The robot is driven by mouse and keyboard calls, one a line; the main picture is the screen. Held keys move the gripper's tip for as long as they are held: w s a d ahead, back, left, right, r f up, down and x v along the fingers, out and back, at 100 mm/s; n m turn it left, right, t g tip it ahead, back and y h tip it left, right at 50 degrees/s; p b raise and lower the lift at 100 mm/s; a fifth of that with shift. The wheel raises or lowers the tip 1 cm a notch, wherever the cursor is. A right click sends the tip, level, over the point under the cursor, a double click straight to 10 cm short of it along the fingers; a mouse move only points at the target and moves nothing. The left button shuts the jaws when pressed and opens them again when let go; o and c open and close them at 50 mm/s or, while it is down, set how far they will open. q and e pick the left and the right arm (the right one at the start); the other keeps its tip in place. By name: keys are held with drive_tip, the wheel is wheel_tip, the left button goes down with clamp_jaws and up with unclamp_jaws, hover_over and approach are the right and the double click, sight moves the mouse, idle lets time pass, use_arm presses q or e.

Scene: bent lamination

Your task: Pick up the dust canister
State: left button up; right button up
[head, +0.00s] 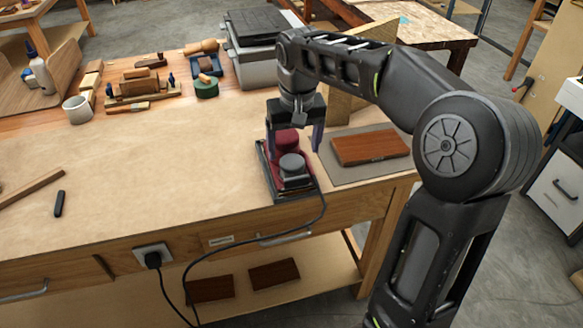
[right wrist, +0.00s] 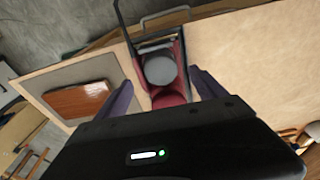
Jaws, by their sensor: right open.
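A dark red and black power sander (head: 285,143) stands on the right part of the workbench, and it also shows in the right wrist view (right wrist: 168,97). A grey round part (head: 292,163), which looks like the dust canister, sits on its cord end; it also shows from above in the right wrist view (right wrist: 159,70). My right gripper (head: 294,146) is open and points down over the sander, its fingers on either side of the dark red body. The fingers look apart from the grey part. My left gripper is not in view.
A brown wooden block (head: 370,147) lies on a grey mat (head: 350,174) right of the sander. The bench's middle is clear.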

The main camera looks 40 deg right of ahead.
sight(292, 161)
drive_tip(key=shift+f, duration=0.15)
drive_tip(key=f, duration=0.5)
drive_tip(key=shift+w+d+p, duration=0.1)
drive_tip(key=shift+w+p, duration=0.3)
drive_tip(key=shift+c, duration=0.2)
drive_tip(key=c, duration=1.7)
